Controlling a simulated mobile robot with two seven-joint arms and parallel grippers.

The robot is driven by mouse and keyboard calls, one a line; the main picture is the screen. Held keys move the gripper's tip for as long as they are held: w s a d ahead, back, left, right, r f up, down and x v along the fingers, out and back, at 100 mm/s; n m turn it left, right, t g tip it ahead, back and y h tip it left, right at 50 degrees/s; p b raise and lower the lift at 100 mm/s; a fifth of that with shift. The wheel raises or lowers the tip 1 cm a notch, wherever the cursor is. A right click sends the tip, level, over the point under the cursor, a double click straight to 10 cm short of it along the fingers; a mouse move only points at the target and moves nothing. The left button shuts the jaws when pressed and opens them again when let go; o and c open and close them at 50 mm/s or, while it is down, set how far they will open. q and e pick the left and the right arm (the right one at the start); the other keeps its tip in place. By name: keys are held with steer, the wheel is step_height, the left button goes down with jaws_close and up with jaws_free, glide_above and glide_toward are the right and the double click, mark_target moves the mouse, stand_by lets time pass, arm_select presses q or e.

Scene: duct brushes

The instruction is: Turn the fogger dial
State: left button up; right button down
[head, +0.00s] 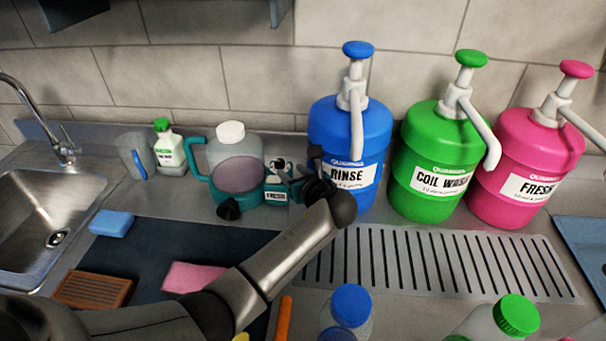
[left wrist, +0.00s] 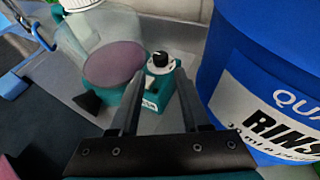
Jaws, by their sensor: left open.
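The fogger (head: 197,165) is a teal unit with a clear tank, white cap and mauve disc, standing on the counter by the wall. Its dial (left wrist: 160,59) is a black knob on a white round plate, on top of a small teal box with a label. The box also shows in the head view (head: 276,194). My left gripper (head: 293,184) is at the right side of the fogger, pointing at the box. In the left wrist view its two fingers (left wrist: 160,76) are apart, with the dial seen between and just beyond their tips. Contact cannot be told. My right gripper is out of view.
A blue RINSE pump jug (head: 332,135) stands close to the right of my gripper. Green (head: 430,150) and pink (head: 515,150) jugs stand further right, behind a slotted drain (head: 430,262). A small white bottle (head: 170,150) is left of the fogger. A sink (head: 40,215) is far left.

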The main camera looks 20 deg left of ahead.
arm_select(q)
steer(key=p+v, duration=0.1)
steer(key=v, duration=0.5)
steer(key=shift+s+d, duration=0.2)
steer(key=shift+o, duration=0.2)
